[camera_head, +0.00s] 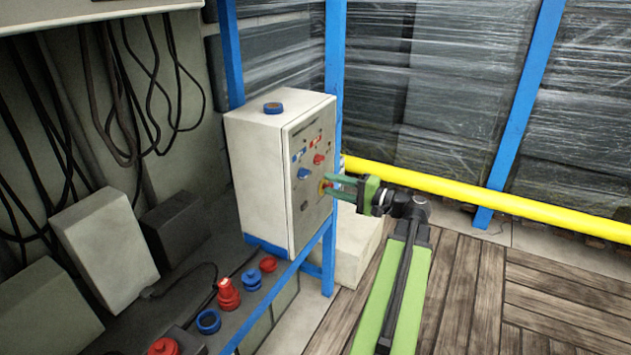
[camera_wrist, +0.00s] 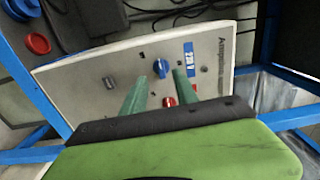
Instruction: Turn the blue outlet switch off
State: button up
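The blue outlet switch (camera_head: 304,173) is a small blue knob on the front panel of a white cabinet (camera_head: 262,180). In the wrist view the blue switch (camera_wrist: 161,68) shows just beyond and between my fingertips. My gripper (camera_head: 327,183) is in front of the panel with its two green fingers apart and nothing held. In the wrist view my gripper (camera_wrist: 160,77) also shows a clear gap between the fingers. A red knob (camera_wrist: 168,101) shows in that gap, nearer the palm. I cannot tell whether a fingertip touches the panel.
A blue label reading 230V (camera_wrist: 189,60) is beside the blue switch. A blue frame post (camera_head: 335,60) stands behind the cabinet, and a yellow rail (camera_head: 480,195) runs to the right. Red and blue sockets (camera_head: 228,295) lie below left. The wooden floor at right is clear.

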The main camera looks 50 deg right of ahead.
jog(key=v, duration=0.9)
jog(key=shift+s, duration=0.35)
